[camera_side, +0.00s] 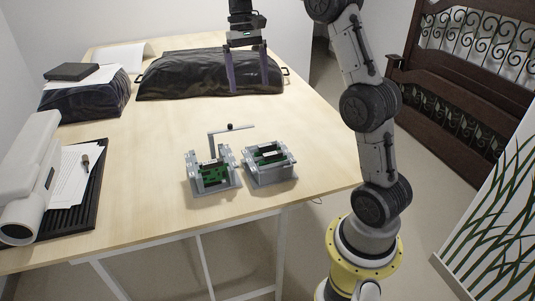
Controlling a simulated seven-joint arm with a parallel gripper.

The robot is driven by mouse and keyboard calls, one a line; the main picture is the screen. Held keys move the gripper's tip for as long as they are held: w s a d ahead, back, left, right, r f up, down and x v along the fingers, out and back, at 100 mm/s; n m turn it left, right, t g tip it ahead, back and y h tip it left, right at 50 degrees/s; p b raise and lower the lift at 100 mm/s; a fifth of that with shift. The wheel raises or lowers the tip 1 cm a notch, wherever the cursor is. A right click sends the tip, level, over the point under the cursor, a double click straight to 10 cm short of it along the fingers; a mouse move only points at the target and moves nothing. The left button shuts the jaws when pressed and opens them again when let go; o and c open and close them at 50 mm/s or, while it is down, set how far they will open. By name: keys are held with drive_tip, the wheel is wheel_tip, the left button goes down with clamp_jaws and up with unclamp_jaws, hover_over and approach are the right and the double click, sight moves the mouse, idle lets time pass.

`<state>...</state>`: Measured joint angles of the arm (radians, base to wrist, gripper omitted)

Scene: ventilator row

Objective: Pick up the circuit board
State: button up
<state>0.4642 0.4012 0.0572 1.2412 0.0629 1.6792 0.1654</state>
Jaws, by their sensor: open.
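Two small grey fixtures stand side by side near the table's front edge. The left fixture (226,186) holds a green circuit board (213,172) and has a thin post with a cross arm (229,128) rising behind it. The right fixture (271,176) holds green board material (267,155) too. I cannot tell which board the task names. My gripper (249,88) is open and empty, its two long fingers pointing down. It is above and behind both fixtures, in front of the black bag in the picture, and apart from the boards.
A black bag (185,75) lies at the back of the table (150,150). A dark bundle with papers and a black box (71,71) is at back left. A white cylindrical device (30,170) and a black tray with paper (92,190) are at left. The middle is clear.

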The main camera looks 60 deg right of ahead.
drive_tip(key=d+f+m+g+y, duration=0.1)
drive_tip(key=d+f+m, duration=0.1)
drive_tip(key=d+f, duration=0.55)
hover_over(268, 145)
drive_tip(key=w+d, duration=0.1)
drive_tip(key=w, duration=0.1)
drive_tip(key=f, duration=0.8)
drive_tip(key=shift+s+d+f, duration=0.15)
drive_tip(key=shift+d+f, duration=0.05)
drive_tip(key=shift+f, duration=0.15)
drive_tip(key=shift+x, duration=2.6)
drive_tip(key=c, duration=1.3)
drive_tip(key=shift+r, duration=0.1)
